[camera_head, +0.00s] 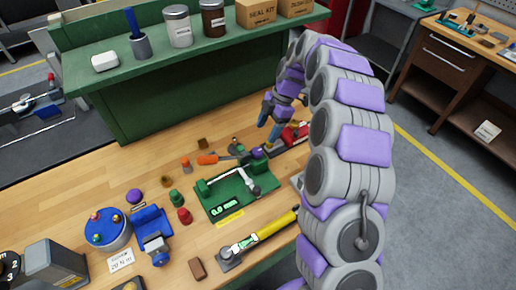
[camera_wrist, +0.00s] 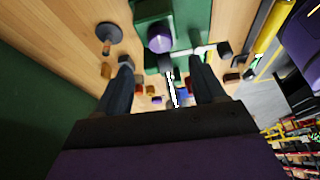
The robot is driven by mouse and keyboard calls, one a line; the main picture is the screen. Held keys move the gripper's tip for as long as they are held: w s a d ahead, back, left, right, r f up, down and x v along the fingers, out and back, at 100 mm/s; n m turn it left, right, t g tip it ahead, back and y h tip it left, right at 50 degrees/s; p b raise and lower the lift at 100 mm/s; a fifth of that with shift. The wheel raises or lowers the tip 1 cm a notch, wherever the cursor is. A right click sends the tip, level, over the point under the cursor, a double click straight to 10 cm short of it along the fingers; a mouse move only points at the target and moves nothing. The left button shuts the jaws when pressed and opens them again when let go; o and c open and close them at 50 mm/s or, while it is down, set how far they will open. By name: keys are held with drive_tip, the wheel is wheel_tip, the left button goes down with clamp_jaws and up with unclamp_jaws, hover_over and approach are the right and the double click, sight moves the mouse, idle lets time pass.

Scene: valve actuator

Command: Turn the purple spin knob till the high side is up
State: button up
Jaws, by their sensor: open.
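A purple knob (camera_head: 258,153) sits at the far end of a green device (camera_head: 222,196) on the wooden workbench. In the wrist view the purple knob (camera_wrist: 160,38) is round, on a green block, just beyond my fingertips. Which side of it is high cannot be told. Another purple knob (camera_head: 134,196) stands at the left, by a blue round device. My gripper (camera_head: 270,138) is just above and beside the nearer-to-arm knob; in the wrist view its two dark fingers (camera_wrist: 164,68) are spread apart with nothing gripped. My arm partly hides the bench on the right.
A blue round device (camera_head: 107,229), a blue vise-like piece (camera_head: 151,232) and small red and green caps stand left. A yellow-handled tool (camera_head: 265,236) lies in front. A green shelf (camera_head: 185,48) rises behind.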

sight(257, 151)
drive_tip(key=b+x, duration=0.1)
drive_tip(key=x, duration=0.8)
drive_tip(key=shift+d, duration=0.1)
drive_tip(key=c, duration=1.1)
